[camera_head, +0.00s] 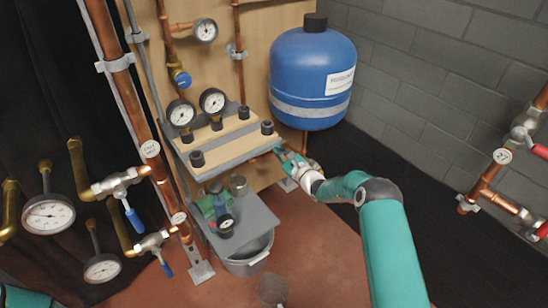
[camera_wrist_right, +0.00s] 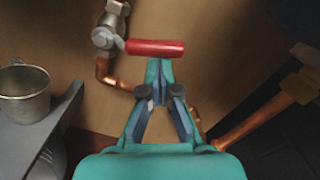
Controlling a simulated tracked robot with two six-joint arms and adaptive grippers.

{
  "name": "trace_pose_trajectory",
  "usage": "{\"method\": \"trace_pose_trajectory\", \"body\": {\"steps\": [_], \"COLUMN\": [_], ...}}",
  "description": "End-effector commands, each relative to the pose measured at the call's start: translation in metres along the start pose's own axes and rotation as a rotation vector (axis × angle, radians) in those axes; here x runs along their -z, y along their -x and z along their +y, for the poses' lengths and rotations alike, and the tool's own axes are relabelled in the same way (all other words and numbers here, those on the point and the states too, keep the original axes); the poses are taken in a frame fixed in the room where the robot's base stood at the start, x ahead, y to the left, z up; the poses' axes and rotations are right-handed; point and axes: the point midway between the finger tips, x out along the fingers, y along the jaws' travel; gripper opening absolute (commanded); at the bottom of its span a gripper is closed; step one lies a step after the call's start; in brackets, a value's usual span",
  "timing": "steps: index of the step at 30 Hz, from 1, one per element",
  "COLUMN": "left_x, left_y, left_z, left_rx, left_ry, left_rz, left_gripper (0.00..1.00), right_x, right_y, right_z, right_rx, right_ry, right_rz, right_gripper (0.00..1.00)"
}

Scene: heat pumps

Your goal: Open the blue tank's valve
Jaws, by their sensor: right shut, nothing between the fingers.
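The blue tank (camera_head: 312,78) with a black cap and white label hangs at the back, upper middle of the head view. A red valve handle (camera_wrist_right: 157,47) lies level in the right wrist view, joined at its left to a metal valve body (camera_wrist_right: 108,36) on a copper pipe. In the head view this valve is hidden. My right gripper (camera_head: 281,153) is below the tank, by the right end of the shelf. In the wrist view, the closed, empty fingertips (camera_wrist_right: 159,66) are just under the handle; I cannot tell whether they touch it. My left gripper is not in view.
A wooden shelf (camera_head: 228,142) with gauges and a grey lower shelf (camera_head: 248,218) stand left of my right gripper. A metal cup (camera_wrist_right: 24,92) sits on a grey surface. Blue-handled valves (camera_head: 133,218) are at left, red-handled valves (camera_head: 526,133) at right. The floor in front is mostly clear.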

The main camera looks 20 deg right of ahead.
Motion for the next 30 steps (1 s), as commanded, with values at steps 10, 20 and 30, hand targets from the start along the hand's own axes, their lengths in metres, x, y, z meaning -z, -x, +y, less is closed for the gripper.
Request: {"method": "trace_pose_trajectory", "body": {"steps": [10, 20, 30], "left_x": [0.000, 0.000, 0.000], "left_y": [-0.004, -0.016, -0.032], "left_z": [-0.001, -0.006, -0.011], "left_rx": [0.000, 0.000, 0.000], "left_ry": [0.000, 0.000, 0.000], "left_rz": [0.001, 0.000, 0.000], "left_gripper": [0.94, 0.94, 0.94], "right_x": [-0.026, -0.043, -0.058], "right_y": [-0.006, -0.010, -0.014], "right_z": [-0.004, -0.001, 0.007], "right_rx": [-0.017, -0.032, -0.045], "right_ry": [0.333, 0.645, 0.876], "right_rz": [-0.010, -0.009, -0.006], "right_gripper": [0.00, 0.00, 0.00]}}
